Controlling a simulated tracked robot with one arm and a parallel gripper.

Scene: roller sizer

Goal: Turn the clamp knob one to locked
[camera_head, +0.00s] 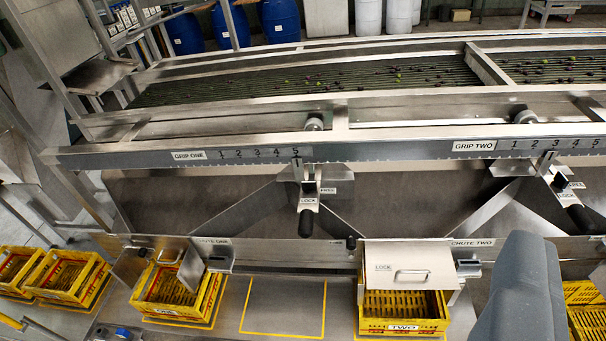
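The grip one slider (298,170) hangs below the rail's GRIP ONE scale, near the 5 mark. A small dark clamp knob (311,187) sits on it, with a FREE label (328,190) to its right and a LOCK label (309,201) below. The knob is too small to tell which way it points. A black handle (308,224) points down from the slider. Part of my gripper (525,290), one grey-blue piece, rises from the bottom edge right of centre. It is apart from the knob in the picture. Its other finger and any opening are not visible.
A similar grip two slider (557,175) is at the right. Chute one (192,268) and a closed chute two lid (408,270) stand in front. Yellow crates (180,310) sit below, with an empty yellow-outlined floor space between two of them. The steel rail (120,158) spans the view.

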